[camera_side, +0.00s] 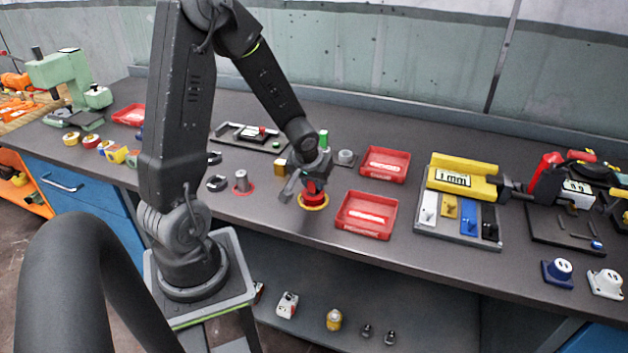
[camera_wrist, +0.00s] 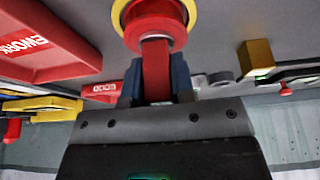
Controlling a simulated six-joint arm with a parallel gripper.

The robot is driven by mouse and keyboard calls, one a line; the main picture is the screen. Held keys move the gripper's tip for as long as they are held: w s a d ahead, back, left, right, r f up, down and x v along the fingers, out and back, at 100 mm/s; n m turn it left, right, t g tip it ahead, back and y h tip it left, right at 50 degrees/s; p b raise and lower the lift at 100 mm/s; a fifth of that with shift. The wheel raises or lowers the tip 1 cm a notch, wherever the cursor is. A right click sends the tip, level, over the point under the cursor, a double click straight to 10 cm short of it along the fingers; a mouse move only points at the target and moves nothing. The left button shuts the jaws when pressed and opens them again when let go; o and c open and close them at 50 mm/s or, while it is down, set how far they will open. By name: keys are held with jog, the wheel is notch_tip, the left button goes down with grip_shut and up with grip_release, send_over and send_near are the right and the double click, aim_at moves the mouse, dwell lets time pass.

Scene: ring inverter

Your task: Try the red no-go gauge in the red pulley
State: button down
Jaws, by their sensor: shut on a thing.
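My gripper (camera_side: 316,180) points down at the front middle of the bench. In the wrist view its jaws (camera_wrist: 156,78) are shut on the red no-go gauge (camera_wrist: 156,68), seen as a flat red body between the fingers. The red pulley (camera_wrist: 155,22) lies just past the fingertips, on a yellow ring (camera_wrist: 188,8). In the side view the pulley (camera_side: 315,199) sits on the yellow ring (camera_side: 313,207) directly below my gripper. The gauge's lower end meets the pulley in the picture. Whether it is inside the bore or only above it is hidden.
A red tray marked REWORK (camera_side: 366,222) stands close right of the pulley, with another red tray (camera_side: 385,164) behind. A brass block (camera_side: 281,168), a green-topped piece (camera_side: 323,139) and a grey ring (camera_side: 345,157) stand behind. A grey cylinder (camera_side: 242,183) is at left.

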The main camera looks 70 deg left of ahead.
jog(key=shift+r, duration=3.5)
